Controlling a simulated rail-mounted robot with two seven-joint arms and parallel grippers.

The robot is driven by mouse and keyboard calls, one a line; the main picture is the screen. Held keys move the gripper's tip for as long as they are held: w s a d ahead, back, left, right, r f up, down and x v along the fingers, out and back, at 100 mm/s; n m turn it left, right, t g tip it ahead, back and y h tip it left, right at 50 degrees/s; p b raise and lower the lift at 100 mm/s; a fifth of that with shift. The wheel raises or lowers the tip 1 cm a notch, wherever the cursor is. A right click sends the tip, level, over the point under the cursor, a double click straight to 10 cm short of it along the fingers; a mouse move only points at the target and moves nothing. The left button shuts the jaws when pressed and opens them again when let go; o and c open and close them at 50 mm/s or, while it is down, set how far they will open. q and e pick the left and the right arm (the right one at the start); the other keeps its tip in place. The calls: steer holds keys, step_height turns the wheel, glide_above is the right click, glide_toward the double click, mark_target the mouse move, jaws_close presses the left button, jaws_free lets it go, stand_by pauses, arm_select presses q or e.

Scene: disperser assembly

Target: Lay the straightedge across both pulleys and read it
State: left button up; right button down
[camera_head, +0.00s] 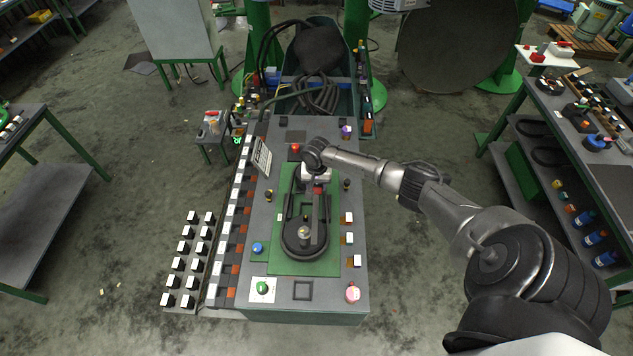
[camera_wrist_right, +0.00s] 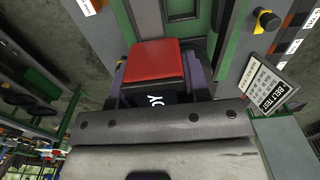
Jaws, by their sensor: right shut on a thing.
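My right gripper (camera_head: 318,187) is over the far part of the green plate (camera_head: 322,258) on the bench. It is shut on a red-topped block (camera_wrist_right: 154,64) with a dark, white-lettered side, seen between the fingers in the right wrist view. A narrow grey bar (camera_head: 315,215), seemingly the straightedge, runs from under the gripper toward the near pulley (camera_head: 304,233). I cannot tell whether the bar touches the pulleys or is part of the red-topped block. A black belt (camera_head: 304,252) loops around the near pulley. The far pulley is hidden under my gripper. My left gripper is not in view.
A "BELT TEST" card (camera_wrist_right: 270,91) stands left of the plate, also in the head view (camera_head: 262,157). White and orange blocks line the bench's left side. A blue knob (camera_head: 257,248) and a green button (camera_head: 263,287) are at the near left. Side tables stand apart.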

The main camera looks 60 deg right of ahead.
mark_target(316, 194)
steer(key=shift+f+b, duration=0.7)
steer(key=shift+f, duration=0.9)
steer(key=shift+f+b, duration=0.95)
steer(key=shift+f, duration=0.9)
steer(key=shift+f, duration=0.1)
steer(key=c, duration=0.8)
jaws_free()
steer(key=shift+w, duration=0.1)
steer(key=shift+c, duration=0.2)
steer(key=o, duration=0.3)
steer(key=shift+r, duration=0.55)
step_height(316, 194, up, 13)
steer(key=shift+f+b, duration=0.15)
steer(key=shift+b, duration=0.2)
